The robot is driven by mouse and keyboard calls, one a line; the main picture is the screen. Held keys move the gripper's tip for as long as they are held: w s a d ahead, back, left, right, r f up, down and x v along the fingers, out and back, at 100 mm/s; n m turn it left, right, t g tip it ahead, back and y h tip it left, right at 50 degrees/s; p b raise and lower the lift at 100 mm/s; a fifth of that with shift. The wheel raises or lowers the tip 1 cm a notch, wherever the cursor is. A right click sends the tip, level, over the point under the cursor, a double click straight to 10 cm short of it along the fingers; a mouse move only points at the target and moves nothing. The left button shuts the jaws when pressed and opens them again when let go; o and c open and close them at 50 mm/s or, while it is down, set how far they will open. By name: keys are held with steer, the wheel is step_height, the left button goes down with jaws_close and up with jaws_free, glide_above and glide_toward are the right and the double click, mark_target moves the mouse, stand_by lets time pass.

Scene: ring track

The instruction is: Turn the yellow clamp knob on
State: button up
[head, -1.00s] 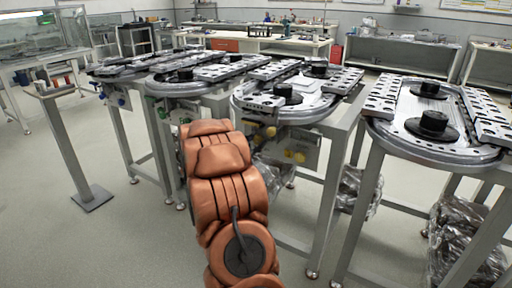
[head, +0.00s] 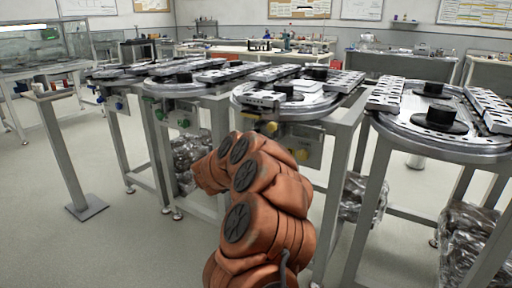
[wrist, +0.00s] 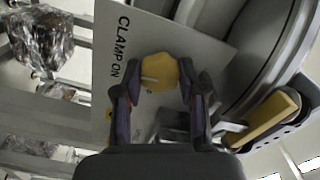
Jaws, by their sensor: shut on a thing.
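The yellow clamp knob (wrist: 160,68) sits on a light panel (wrist: 140,25) marked "CLAMP ON" in the wrist view. My gripper (wrist: 158,77) has a finger on each side of the knob and is shut on it. A pale mark shows on the knob's face. The lettering runs sideways down the panel, left of the knob. In the head view my arm hides the gripper. A yellow part (head: 301,154) shows on the panel right of my arm; I cannot tell whether it is the same knob.
A yellow bar in a dark holder (wrist: 268,122) is right of my gripper, near the curved track edge (wrist: 262,60). In the head view, the ring track (head: 250,100) stands above the panel. Other track tables stand on both sides. Wrapped bundles (head: 355,195) lie beneath.

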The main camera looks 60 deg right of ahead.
steer(key=shift+f+m+b, duration=0.1)
steer(key=shift+m+b, duration=0.5)
steer(key=shift+m, duration=0.2)
steer(key=shift+s, duration=0.1)
steer(key=o, duration=1.2)
steer(key=shift+c, duration=0.2)
steer(key=a, duration=1.2)
steer(key=shift+s, duration=0.2)
